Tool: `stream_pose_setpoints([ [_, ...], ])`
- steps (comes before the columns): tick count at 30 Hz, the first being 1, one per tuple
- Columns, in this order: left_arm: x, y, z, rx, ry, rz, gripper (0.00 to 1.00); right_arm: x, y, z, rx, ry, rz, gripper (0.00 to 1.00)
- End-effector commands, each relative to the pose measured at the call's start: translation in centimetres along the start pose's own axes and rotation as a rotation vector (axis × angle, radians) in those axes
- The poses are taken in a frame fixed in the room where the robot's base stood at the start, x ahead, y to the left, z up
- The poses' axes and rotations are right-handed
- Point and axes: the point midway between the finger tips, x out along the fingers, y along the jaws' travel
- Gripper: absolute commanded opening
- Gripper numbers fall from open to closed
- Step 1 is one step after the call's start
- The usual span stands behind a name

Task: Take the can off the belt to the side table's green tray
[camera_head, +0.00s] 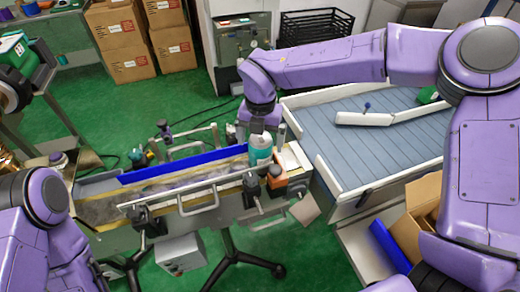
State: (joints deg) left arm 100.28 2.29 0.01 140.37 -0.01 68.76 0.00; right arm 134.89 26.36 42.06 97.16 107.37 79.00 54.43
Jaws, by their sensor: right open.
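The can (261,150), teal and white, stands upright at the right end of the narrow belt (160,186). My right gripper (259,130) is open and points down just above the can's top. Its fingertips are small and partly hidden, so I cannot tell if they touch the can. My left arm enters at the lower left, but its gripper is out of view. I cannot make out a green tray with certainty. A green item (14,50) shows by a metal table at the left edge.
A blue guide rail (180,166) and a metal handrail (170,199) flank the belt. A black-and-orange block (283,182) sits near the can. A wide grey roller conveyor (355,145) lies to the right. Cardboard boxes (125,38) stand at the back.

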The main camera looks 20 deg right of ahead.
Motion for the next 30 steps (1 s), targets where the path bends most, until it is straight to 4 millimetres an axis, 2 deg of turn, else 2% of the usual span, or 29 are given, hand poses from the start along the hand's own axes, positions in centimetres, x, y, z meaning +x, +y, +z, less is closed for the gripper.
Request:
stream_pose_setpoints([
  [5,0.0,0.0,0.0,0.000,0.000,0.000,0.00,0.1,0.0,0.0,0.000,0.000,0.000,0.99],
  [6,0.0,0.0,0.0,0.000,0.000,0.000,0.00,0.1,0.0,0.0,0.000,0.000,0.000,0.92],
  [11,0.0,0.0,0.0,0.000,0.000,0.000,0.00,0.1,0.0,0.0,0.000,0.000,0.000,0.40],
  [12,0.0,0.0,0.0,0.000,0.000,0.000,0.00,0.1,0.0,0.0,0.000,0.000,0.000,0.27],
  [15,0.0,0.0,0.0,0.000,0.000,0.000,0.00,0.0,0.0,0.0,0.000,-0.001,0.001,0.00],
  [23,-0.2,0.0,-0.1,0.000,0.000,0.000,0.00,-0.4,0.0,0.0,0.000,-0.001,0.002,0.00],
  [26,-1.1,-0.1,-0.4,0.000,0.000,0.000,0.00,-1.4,0.0,0.0,0.000,-0.001,0.002,0.00],
  [30,-3.1,-0.3,-1.3,0.000,0.000,0.000,0.00,-4.2,0.1,0.0,-0.001,-0.002,0.003,0.00],
])
